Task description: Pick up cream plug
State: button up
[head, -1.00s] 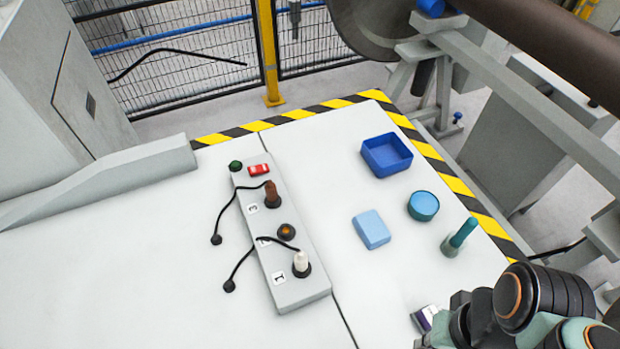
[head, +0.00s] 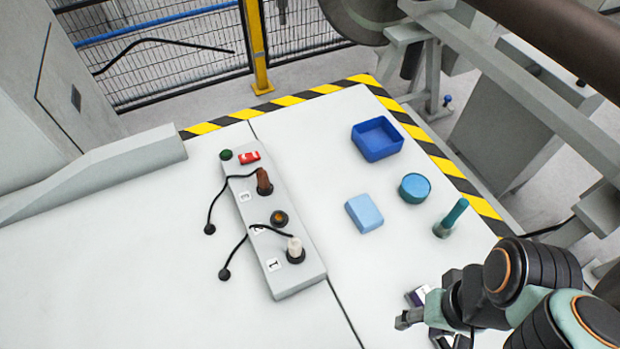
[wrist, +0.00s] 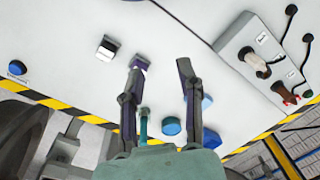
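The cream plug (head: 295,249) stands upright in a dark round socket at the near end of the grey panel (head: 299,281), next to a label that looks like "1". A black cable runs by it. In the wrist view the cream plug (wrist: 256,61) is at the upper right, to the right of my fingers and apart from them. My gripper (head: 421,331) is at the lower right of the head view, over the table and well right of the plug. In the wrist view my gripper (wrist: 161,65) has its two fingers spread, with only bare table between the tips.
The panel also carries a brown plug (head: 264,182), an orange-brown knob (head: 279,218), a red switch (head: 249,156) and a green button (head: 226,155). A blue bin (head: 377,151), light blue block (head: 364,213), round teal tub (head: 415,188) and teal-handled item (head: 450,219) stand right of it.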

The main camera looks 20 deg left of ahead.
jog(key=shift+o, duration=0.7)
